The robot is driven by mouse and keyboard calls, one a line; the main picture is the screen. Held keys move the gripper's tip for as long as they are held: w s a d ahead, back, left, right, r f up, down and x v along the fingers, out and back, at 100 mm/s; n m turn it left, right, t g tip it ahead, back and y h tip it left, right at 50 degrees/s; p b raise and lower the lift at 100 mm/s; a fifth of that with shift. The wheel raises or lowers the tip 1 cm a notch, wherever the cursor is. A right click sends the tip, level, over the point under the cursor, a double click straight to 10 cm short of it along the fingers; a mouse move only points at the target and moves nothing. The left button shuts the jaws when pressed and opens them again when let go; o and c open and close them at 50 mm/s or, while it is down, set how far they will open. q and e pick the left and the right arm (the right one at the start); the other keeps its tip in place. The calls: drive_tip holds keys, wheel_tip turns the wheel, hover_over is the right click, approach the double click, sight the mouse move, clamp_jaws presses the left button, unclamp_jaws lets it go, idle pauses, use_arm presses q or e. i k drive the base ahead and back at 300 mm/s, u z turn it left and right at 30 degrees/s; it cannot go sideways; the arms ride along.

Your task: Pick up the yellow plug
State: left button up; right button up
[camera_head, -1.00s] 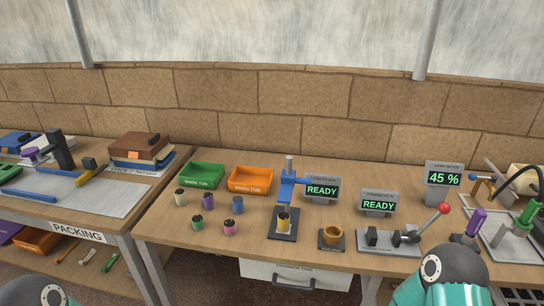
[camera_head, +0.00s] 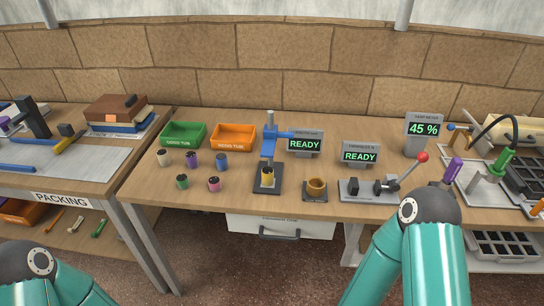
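The yellow plug (camera_head: 267,176) stands upright on the dark base of the small blue-armed press (camera_head: 269,147), below the blue arm. It is a short cylinder with a dark top. My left arm shows only as a teal link and dark joint at the bottom left, and my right arm as teal links and a dark joint at the bottom right. Neither gripper is in the picture. Both arms are apart from the plug.
Several other plugs, such as a pink one (camera_head: 214,184) and a blue one (camera_head: 222,161), stand left of the press. Behind them are a green tub (camera_head: 183,134) and an orange tub (camera_head: 233,137). A brass cup (camera_head: 317,186) and a red-knobbed lever device (camera_head: 372,190) stand to the right.

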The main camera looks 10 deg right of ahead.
sight(267, 172)
drive_tip(key=z, duration=0.6)
drive_tip(key=i, duration=0.15)
drive_tip(key=u, duration=2.5)
drive_tip(key=k, duration=1)
drive_tip(key=z, duration=1.3)
drive_tip(key=i, duration=0.95)
